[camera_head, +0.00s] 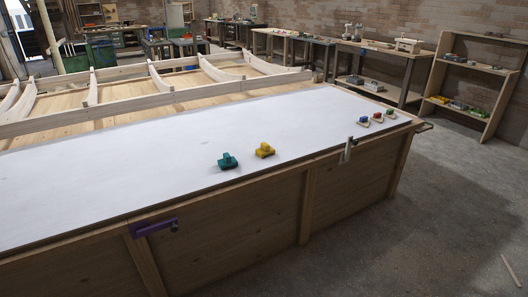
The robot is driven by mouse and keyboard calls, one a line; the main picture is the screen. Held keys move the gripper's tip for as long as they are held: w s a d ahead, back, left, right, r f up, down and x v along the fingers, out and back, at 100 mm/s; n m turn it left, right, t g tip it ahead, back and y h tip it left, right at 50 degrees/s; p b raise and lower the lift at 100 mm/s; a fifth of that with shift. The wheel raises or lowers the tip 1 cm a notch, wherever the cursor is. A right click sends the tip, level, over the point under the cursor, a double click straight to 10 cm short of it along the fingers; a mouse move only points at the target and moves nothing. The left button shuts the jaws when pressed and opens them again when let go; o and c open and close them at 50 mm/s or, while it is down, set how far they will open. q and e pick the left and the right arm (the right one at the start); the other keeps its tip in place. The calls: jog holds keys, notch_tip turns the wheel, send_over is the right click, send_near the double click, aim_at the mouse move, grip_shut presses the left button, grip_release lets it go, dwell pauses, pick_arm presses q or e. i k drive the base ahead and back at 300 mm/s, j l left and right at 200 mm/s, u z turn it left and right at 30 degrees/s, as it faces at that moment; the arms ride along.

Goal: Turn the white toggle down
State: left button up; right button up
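A small white toggle (347,152) sits on the front side of a long wooden bench-like structure, at the upper edge right of centre. It looks roughly upright, with a small darker part at its top. Its exact setting is too small to tell. Neither of my grippers shows in the head view, and nothing is seen touching the toggle.
The structure's white top (110,170) carries a teal toy (228,162), a yellow toy (265,150) and small coloured pieces (377,117). A purple bracket (155,227) is on its front side. Grey floor (400,235) in front is mostly clear. Shelves (475,80) stand behind.

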aim_at(350, 141)
jog(key=i+l+u, duration=0.3)
jog(key=i+l, duration=0.15)
jog(key=l, duration=0.15)
jog(key=i+l+u, duration=0.2)
jog(key=l, duration=0.15)
jog(key=i+l+u, duration=0.15)
jog(key=l, duration=0.2)
jog(key=i+l+u, duration=0.15)
jog(key=l, duration=0.25)
